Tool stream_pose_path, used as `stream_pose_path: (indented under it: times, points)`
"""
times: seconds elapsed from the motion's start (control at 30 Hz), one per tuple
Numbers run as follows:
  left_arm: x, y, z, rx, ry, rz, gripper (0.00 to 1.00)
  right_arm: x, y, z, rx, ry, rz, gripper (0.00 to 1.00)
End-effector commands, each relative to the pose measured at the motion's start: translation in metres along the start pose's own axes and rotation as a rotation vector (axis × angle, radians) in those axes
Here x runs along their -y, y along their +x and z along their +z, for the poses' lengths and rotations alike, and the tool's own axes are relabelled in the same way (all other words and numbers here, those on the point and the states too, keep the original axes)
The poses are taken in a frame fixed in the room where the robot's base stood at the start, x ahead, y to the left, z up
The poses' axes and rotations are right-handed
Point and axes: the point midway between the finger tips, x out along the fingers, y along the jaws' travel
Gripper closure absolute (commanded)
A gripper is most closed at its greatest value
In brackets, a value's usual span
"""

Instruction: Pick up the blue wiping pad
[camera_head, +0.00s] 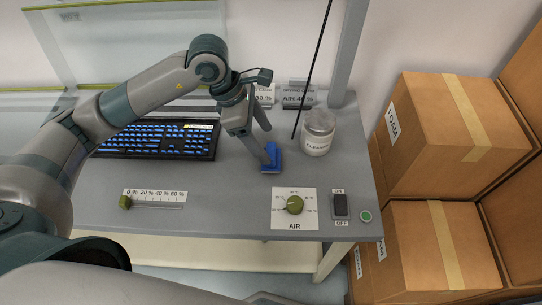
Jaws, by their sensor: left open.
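The blue wiping pad (272,167) lies on the grey table, right of the keyboard. It has a flat base and a raised part on top. My left gripper (267,146) reaches down at the pad from above. Its fingers are open. One fingertip is close to the pad's raised part and overlaps it in the picture; I cannot tell if they touch. My right gripper is not in view.
A black keyboard with blue keys (158,139) lies to the left. A lidded jar (318,133) stands just right of the pad. A slider (125,202), an air dial (294,205) and a switch (340,206) sit in front. Cardboard boxes (450,135) are stacked right of the table.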

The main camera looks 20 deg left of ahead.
Motion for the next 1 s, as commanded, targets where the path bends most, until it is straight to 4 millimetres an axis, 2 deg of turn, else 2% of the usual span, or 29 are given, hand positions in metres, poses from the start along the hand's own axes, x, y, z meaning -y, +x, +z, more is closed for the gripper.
stream_pose_path:
  times: [0.2, 0.33, 0.4, 0.5, 0.7, 1.0]
  points:
    - [0.001, 0.005, 0.000, -0.001, -0.001, -0.002, 0.31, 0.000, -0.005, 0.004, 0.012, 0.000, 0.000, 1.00]
    - [0.002, 0.013, 0.001, 0.000, -0.002, -0.002, 0.31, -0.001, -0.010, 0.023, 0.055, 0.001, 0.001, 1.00]
    - [0.004, 0.020, 0.002, -0.001, -0.003, -0.005, 0.31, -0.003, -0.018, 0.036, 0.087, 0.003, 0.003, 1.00]
    - [0.004, 0.035, 0.001, -0.001, -0.003, -0.004, 0.31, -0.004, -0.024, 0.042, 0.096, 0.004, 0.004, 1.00]
    - [0.004, 0.051, 0.001, 0.000, -0.001, -0.002, 0.31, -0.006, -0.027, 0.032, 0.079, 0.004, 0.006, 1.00]
    - [0.003, 0.052, 0.000, 0.000, 0.000, 0.000, 0.31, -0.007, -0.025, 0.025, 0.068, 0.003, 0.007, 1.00]
